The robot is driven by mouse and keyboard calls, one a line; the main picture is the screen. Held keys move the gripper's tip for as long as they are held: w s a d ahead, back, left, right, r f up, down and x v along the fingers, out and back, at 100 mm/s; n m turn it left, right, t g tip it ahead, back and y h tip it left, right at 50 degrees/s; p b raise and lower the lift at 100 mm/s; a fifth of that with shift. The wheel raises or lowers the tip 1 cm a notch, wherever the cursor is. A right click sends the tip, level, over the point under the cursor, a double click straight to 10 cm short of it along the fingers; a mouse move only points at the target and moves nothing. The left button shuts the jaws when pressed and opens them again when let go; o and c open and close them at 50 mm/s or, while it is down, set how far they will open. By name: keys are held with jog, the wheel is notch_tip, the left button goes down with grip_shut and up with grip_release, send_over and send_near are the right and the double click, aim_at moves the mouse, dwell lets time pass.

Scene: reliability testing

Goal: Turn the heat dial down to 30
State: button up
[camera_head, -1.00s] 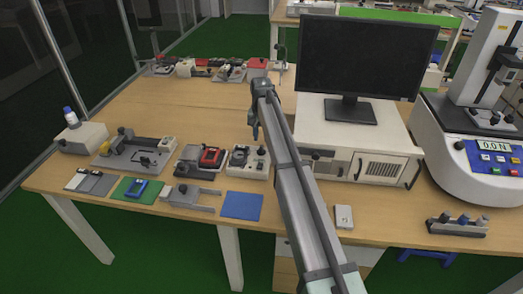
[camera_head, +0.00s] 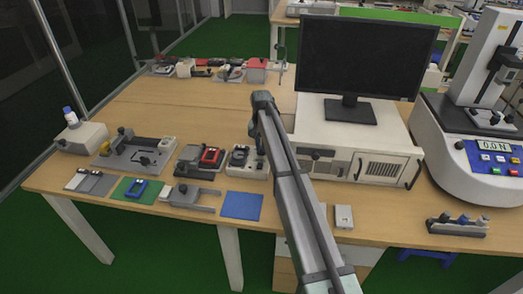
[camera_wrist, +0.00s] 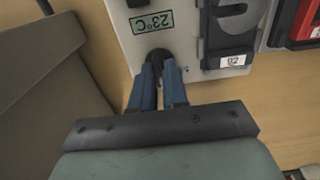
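The heat dial is a small dark knob (camera_wrist: 157,55) on a pale device, seen upside down in the wrist view. A green display (camera_wrist: 152,22) beside it reads 23°C. My gripper (camera_wrist: 158,72) has its two blue fingers pointing at the knob, with the tips at its near edge, one to each side. A gap shows between the fingers, but I cannot tell whether they touch the knob. The tips partly hide it. In the head view, the pale device (camera_head: 235,172) stands on the bench, and my arm hides part of it.
A dark part labelled 02 (camera_wrist: 228,62) sits on the device close to the knob. A red-and-black instrument (camera_head: 209,156) stands to its left. A blue mat (camera_head: 241,206) lies in front. A white computer case (camera_head: 337,168) stands to the right, under the monitor (camera_head: 365,55).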

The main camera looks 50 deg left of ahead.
grip_shut()
jog(key=shift+m, duration=6)
jog(key=shift+o, duration=2.1)
grip_release()
jog(key=shift+r, duration=0.1)
jog(key=shift+r, duration=2.15)
